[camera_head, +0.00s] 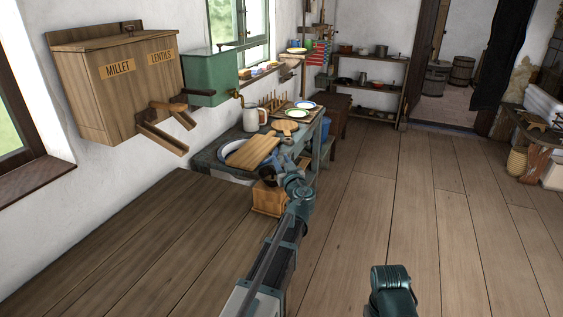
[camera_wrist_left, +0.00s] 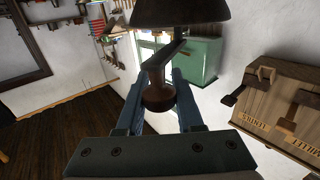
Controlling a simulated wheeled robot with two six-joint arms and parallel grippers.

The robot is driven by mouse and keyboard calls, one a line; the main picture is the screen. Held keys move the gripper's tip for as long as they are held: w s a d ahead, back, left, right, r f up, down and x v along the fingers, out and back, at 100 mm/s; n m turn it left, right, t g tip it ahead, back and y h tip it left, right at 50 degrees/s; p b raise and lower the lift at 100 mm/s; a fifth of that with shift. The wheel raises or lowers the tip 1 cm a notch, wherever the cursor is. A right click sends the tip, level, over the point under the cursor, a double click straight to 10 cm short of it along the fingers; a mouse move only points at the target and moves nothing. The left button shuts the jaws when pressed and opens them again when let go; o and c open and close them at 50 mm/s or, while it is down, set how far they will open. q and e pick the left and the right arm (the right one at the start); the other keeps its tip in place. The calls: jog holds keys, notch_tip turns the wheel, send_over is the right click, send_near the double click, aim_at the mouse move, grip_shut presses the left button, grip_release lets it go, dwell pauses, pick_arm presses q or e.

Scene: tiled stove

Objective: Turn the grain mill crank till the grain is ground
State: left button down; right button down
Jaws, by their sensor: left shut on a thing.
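The grain mill (camera_head: 267,200) is a small wooden box standing at the right end of the wooden table. My left arm reaches over it and hides its top in the head view. My left gripper (camera_head: 280,172) is at the top of the mill. In the left wrist view, my left gripper (camera_wrist_left: 158,95) is shut on the brown wooden knob of the crank (camera_wrist_left: 160,92). The metal crank arm runs from the knob up to the mill's dark bowl-shaped hopper (camera_wrist_left: 182,10). Grain is not visible.
The wooden table (camera_head: 130,245) is bare to the left of the mill. Behind it stands a counter with a cutting board (camera_head: 253,151), jug (camera_head: 252,117) and plates. A millet and lentils bin (camera_head: 118,85) and green tank (camera_head: 212,75) hang on the wall. The right floor is clear.

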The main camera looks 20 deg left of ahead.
pick_arm(q)
jog(key=shift+s+h, duration=0.15)
jog(key=shift+h, duration=0.15)
